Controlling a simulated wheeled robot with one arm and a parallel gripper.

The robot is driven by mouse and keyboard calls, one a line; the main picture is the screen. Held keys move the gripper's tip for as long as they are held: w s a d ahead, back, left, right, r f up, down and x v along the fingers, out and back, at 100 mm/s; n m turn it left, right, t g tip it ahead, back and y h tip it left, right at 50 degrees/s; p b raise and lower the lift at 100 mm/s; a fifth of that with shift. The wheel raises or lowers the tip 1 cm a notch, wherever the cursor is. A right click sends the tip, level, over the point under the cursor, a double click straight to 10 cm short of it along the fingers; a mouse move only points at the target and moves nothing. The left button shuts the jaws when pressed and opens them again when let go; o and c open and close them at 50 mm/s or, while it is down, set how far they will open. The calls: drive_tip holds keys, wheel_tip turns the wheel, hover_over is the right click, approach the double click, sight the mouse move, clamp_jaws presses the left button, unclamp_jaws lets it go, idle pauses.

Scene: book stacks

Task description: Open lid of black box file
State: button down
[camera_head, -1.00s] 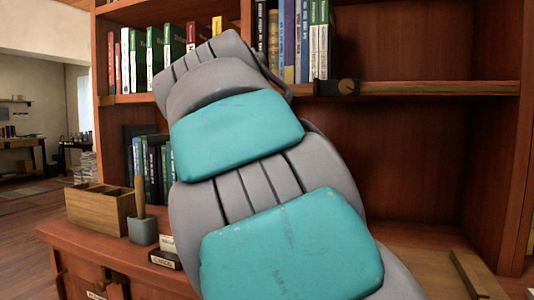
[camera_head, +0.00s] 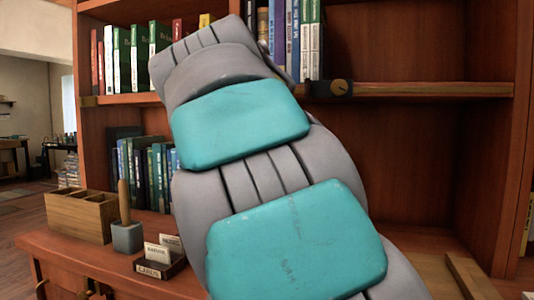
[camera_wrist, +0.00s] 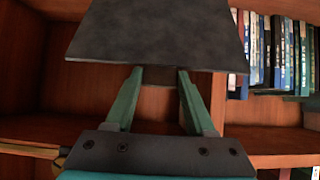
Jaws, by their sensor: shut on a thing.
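In the wrist view, a flat dark grey-black panel (camera_wrist: 158,32), which looks like the lid of the black box file, fills the top middle. My gripper (camera_wrist: 160,78) has its two green fingers at the panel's near edge, shut on a small dark part there. The rest of the box is not visible in the wrist view. In the head view my grey and teal arm covers the middle, and my gripper and the held panel are hidden behind it.
Books (camera_head: 130,60) fill part of the upper shelf, with more (camera_head: 150,170) below. A wooden organiser (camera_head: 82,215), a grey pot (camera_head: 127,236) and a card holder (camera_head: 160,262) stand on the left ledge. The right compartments are largely empty.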

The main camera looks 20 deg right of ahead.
idle(0.7)
drive_tip(key=shift+c, duration=1.2)
unclamp_jaws()
drive_tip(key=v, duration=0.7)
drive_tip(key=shift+s+a+r, duration=0.15)
drive_tip(key=shift+s+a, duration=0.1)
drive_tip(key=shift+s, duration=0.05)
